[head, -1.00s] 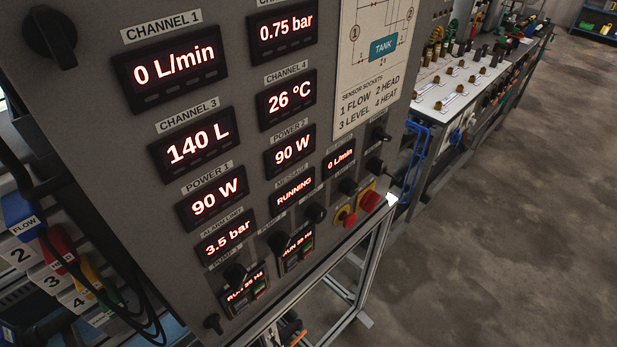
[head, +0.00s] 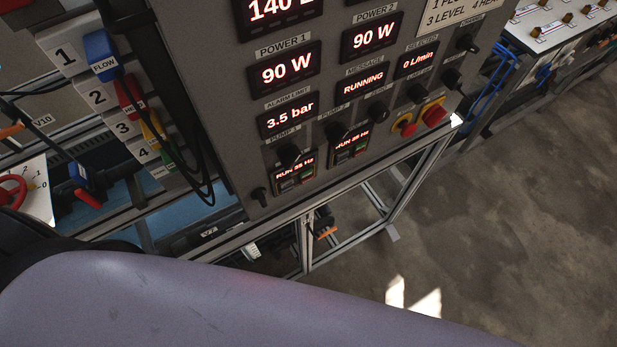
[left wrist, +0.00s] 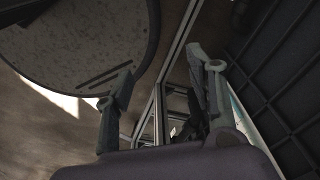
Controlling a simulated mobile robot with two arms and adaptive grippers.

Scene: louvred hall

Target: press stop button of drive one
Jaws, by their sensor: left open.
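Drive one (head: 295,176), under the PUMP 1 label, is a small dark unit low on the grey panel (head: 228,95). Its display reads RUN with a blurred Hz value, and small green and red buttons sit below; the buttons are too small to tell fully apart. A black knob (head: 289,155) sits at its top edge. A similar drive (head: 351,144) under PUMP 2 is to its right. My left gripper (left wrist: 160,100) is open and empty in the left wrist view, with metal frame rails beyond its fingers. It does not show in the head view. My right gripper is not in view.
A red button on yellow (head: 434,114) sits at the panel's lower right. Black cables hang at the panel's left, near numbered coloured plugs (head: 101,54). A metal frame (head: 398,190) stands under the panel. The floor (head: 520,215) at right is open. My lavender arm link crosses the foreground.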

